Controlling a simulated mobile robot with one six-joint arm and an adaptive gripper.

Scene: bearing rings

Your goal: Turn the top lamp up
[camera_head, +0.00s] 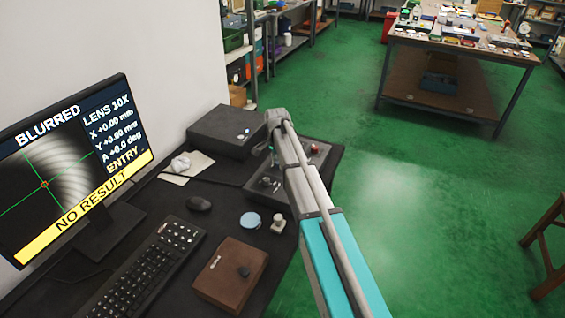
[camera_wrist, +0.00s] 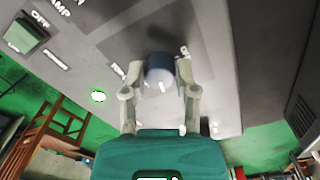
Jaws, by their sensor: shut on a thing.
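In the wrist view my gripper (camera_wrist: 160,72) is shut on a dark round knob (camera_wrist: 160,66) on a grey panel (camera_wrist: 95,38), with one finger on each side. Small white marks surround the knob, too blurred to read. A green switch (camera_wrist: 28,36) on the same panel has "OFF" beside it and a partly cut-off "AMP" label near it. In the head view my arm reaches to the dark control box (camera_head: 258,186); the gripper's fingers cannot be made out there. The monitor (camera_head: 70,165) reads "BLURRED" and "NO RESULT", with a partly bright, striped picture.
A keyboard (camera_head: 150,270), a mouse (camera_head: 199,204), a brown box (camera_head: 230,275), a blue disc (camera_head: 251,220) and a small pale part (camera_head: 279,223) lie on the dark desk. A dark case (camera_head: 228,130) stands behind.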

